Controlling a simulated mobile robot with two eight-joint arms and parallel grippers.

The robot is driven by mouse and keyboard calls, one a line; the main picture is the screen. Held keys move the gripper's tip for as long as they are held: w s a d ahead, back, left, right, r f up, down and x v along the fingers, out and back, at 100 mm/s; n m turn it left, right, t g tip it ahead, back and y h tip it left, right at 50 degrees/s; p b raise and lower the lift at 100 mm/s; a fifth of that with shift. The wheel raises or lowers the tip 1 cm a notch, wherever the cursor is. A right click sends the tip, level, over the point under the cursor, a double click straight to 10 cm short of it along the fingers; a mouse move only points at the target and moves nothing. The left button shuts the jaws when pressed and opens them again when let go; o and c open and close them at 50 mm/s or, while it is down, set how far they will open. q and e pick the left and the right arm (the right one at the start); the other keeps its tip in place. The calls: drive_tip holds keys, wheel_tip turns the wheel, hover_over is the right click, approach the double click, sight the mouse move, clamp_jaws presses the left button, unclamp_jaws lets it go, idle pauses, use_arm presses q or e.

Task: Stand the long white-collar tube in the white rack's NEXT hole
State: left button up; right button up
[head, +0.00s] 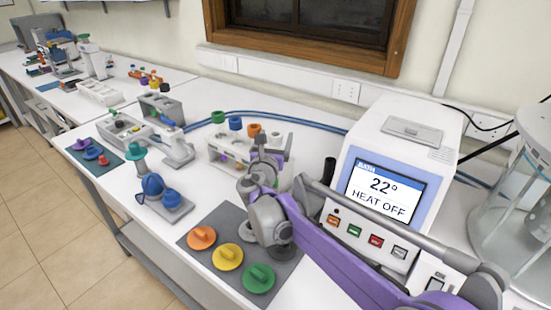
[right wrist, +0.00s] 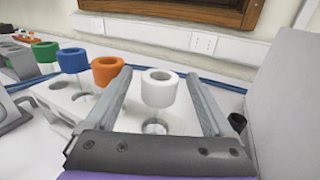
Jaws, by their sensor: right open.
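The white-collar tube (right wrist: 159,90) stands upright between the fingers of my right gripper (right wrist: 158,74) in the right wrist view. Its clear lower part goes down to the white rack (right wrist: 52,94), at the row's right end; its foot is partly hidden by my gripper, so I cannot tell how deep it sits. The fingers are open, one on each side of the collar, with gaps. In the head view my right gripper (head: 274,143) is over the right end of the rack (head: 222,158) and mostly hides this tube. My left gripper is not in view.
Tubes with green (head: 218,117), blue (head: 235,123) and orange (head: 254,130) collars stand in the rack. The bath (head: 410,135), reading 22° and HEAT OFF, stands close right. A grey mat (head: 215,223) with coloured knobbed discs lies in front. A blue hose runs behind.

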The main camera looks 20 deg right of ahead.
drive_tip(key=v, duration=1)
drive_tip(key=shift+s, duration=0.15)
drive_tip(key=shift+a+r, duration=0.1)
